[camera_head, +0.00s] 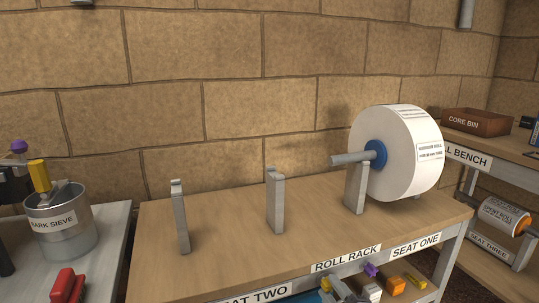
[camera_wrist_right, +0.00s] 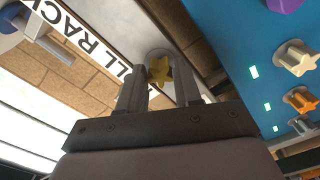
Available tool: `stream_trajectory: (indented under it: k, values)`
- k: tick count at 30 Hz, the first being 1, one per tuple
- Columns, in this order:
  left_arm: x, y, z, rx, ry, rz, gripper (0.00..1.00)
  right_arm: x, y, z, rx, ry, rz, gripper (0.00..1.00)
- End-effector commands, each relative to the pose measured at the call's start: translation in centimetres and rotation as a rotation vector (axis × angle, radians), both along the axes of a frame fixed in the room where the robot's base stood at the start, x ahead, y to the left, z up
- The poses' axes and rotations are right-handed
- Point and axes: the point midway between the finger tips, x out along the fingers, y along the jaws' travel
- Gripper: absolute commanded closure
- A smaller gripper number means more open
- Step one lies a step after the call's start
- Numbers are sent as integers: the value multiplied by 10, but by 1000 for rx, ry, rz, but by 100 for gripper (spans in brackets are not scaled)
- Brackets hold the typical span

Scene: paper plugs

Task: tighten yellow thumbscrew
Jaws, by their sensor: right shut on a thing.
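The yellow thumbscrew (camera_wrist_right: 158,70) is a star-shaped knob in the right wrist view, in front of a round grey mount. My right gripper (camera_wrist_right: 160,88) has a finger on each side of it and is shut on it. In the head view my right gripper (camera_head: 343,289) is at the bottom edge, low at the front of the roll rack bench, partly cut off. A bit of yellow (camera_head: 325,284) shows beside it there. The screw's shaft and thread are hidden. My left gripper is not in view.
Above, the bench (camera_head: 310,236) holds upright grey posts and a large white paper roll (camera_head: 415,150).

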Motion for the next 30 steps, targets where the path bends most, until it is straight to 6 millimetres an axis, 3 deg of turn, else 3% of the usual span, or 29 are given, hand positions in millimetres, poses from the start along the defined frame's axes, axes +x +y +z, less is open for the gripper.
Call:
stream_trajectory:
  k: [2,3,5,6,11,21,30]
  values:
    - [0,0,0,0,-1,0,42,0,0,0,0,0,0,98]
    - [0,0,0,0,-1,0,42,0,0,0,0,0,0,76]
    - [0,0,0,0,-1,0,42,0,0,0,0,0,0,96]
    - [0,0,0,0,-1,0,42,0,0,0,0,0,0,100]
    - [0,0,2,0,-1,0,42,0,0,1,27,11,0,100]
    - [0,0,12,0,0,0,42,0,0,1,250,92,0,100]
    - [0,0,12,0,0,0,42,0,0,0,285,104,0,100]
